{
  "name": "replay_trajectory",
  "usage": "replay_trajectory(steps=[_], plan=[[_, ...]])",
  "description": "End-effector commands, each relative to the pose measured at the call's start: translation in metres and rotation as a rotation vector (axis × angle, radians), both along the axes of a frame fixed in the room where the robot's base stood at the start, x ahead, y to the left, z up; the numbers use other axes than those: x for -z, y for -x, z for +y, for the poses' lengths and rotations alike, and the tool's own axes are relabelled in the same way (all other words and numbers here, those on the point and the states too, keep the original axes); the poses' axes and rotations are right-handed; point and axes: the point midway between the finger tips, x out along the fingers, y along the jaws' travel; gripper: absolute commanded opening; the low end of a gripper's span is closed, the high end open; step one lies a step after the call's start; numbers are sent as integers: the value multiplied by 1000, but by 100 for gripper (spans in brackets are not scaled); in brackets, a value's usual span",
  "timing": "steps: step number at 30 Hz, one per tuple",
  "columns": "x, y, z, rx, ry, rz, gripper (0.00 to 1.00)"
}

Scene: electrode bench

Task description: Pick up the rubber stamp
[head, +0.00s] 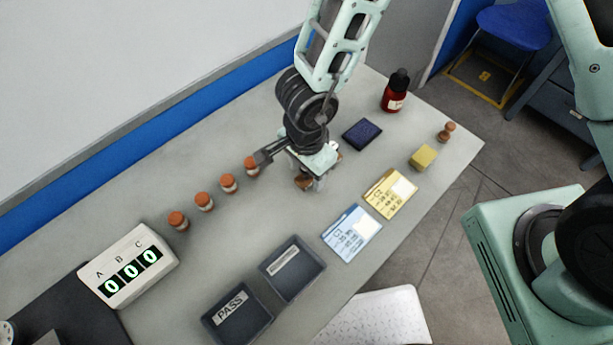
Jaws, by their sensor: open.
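My gripper (316,178) is open and points down over the middle of the bench, left of the dark blue ink pad (362,134). A small brown object (302,183) shows at the gripper's fingers, mostly hidden by them. I cannot tell whether it is the rubber stamp, or whether the fingers touch it. A small brown, knobbed wooden piece (447,132) stands apart near the bench's right end; it also looks like a stamp.
Several orange-capped vials (204,202) stand in a row left of my gripper. A red bottle (395,93), a yellow block (423,157), yellow card (390,193), blue card (351,233), dark trays (238,312) and a counter display (129,267) are on the bench (200,255).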

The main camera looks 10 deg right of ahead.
Motion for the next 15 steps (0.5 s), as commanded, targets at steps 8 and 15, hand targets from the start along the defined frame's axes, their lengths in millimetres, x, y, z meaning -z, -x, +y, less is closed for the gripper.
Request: replay_trajectory(steps=[8, 15], plan=[[7, 0, 0, -1, -1, 1, 55], [7, 0, 0, -1, 0, 0, 6]])
